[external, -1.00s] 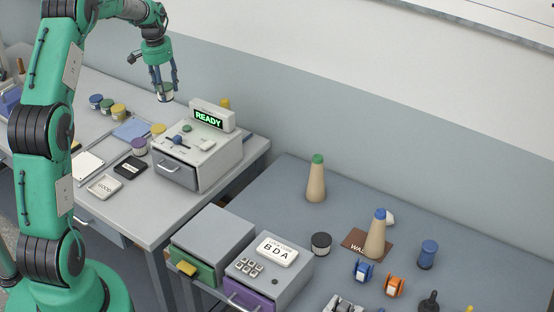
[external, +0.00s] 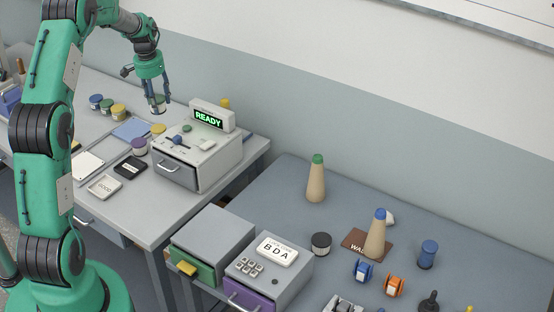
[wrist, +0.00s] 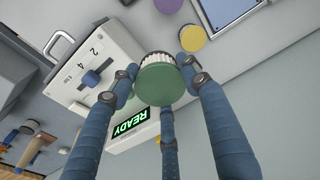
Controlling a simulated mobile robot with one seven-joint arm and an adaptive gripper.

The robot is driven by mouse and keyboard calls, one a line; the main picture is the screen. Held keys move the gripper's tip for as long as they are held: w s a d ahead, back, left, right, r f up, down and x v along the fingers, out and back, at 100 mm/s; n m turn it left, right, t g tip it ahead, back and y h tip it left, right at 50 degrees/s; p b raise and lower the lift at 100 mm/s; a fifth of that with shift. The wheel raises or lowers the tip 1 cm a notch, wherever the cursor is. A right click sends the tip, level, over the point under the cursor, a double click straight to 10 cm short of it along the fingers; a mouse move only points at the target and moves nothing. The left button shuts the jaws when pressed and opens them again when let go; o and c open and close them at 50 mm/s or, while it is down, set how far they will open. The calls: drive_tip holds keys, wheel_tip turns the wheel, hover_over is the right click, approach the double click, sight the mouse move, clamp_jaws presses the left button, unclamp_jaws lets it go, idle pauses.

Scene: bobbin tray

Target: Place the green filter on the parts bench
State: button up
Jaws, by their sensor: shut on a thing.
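The green filter, with a green cap and a white pleated side, shows in the wrist view (wrist: 162,82) and the external view (external: 158,107). My gripper (external: 158,100) has its blue fingers closed around it; the wrist view shows the fingertips (wrist: 160,88) at its sides. It is held above the left bench (external: 222,188), behind and left of the grey test box. A second, blue-grey bench (external: 290,215) stands at the right. No label shows which is the parts bench.
The test box (external: 215,165) has a lit READY display (external: 210,119). Several capped parts (external: 107,105) stand further left. The right bench holds two cones and small parts.

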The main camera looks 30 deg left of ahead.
wheel_tip(320, 180, down, 14)
drive_tip(key=shift+f+b, duration=0.1)
drive_tip(key=shift+b, duration=0.3)
idle(0.3)
drive_tip(key=shift+f, duration=1.9)
drive_tip(key=shift+f, duration=0.15)
drive_tip(key=o, duration=0.9)
